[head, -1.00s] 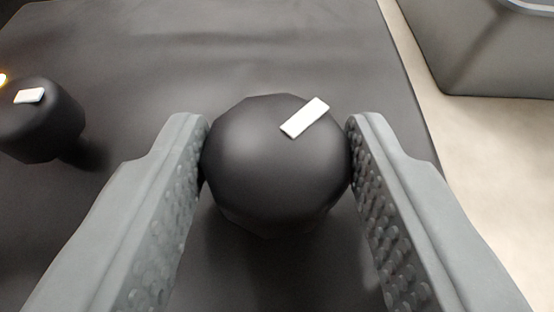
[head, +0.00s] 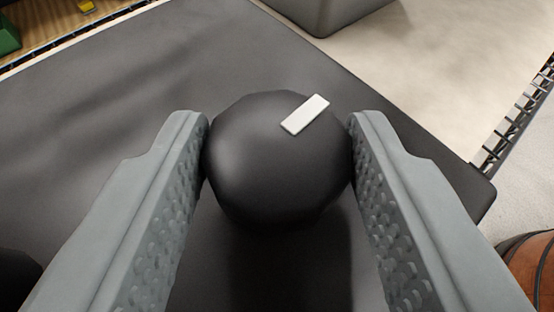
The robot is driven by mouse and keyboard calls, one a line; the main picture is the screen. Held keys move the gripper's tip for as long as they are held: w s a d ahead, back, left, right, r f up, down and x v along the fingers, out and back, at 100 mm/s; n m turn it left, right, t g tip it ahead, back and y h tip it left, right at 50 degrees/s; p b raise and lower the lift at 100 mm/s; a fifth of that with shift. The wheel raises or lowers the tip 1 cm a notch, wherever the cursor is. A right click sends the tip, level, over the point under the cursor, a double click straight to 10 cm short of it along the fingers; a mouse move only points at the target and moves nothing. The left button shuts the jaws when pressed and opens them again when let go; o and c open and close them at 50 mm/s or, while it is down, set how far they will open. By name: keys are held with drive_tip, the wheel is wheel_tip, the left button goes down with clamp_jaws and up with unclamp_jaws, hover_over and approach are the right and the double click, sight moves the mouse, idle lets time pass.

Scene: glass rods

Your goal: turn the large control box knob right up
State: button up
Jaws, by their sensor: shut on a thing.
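The large control box knob (head: 265,170) is a dark, rounded knob in the middle of the head view. A white marker strip (head: 305,114) on its face points up and to the right. My gripper (head: 279,145) is shut on the knob, with one grey studded finger touching each side. The dark control box (head: 170,90) lies behind and below the knob, its panel edges slanting across the picture. The knob's base is hidden beneath it.
A dark rounded shape, perhaps the smaller knob (head: 14,280), shows at the lower left edge. A grey box-like object (head: 330,12) stands at the top. A brown rounded object (head: 532,265) is at the lower right. Pale surface (head: 430,80) lies beyond the panel.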

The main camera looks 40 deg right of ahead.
idle(0.5)
drive_tip(key=o, duration=1)
drive_tip(key=shift+c, duration=0.2)
drive_tip(key=v, duration=1.7)
drive_tip(key=shift+a, duration=0.25)
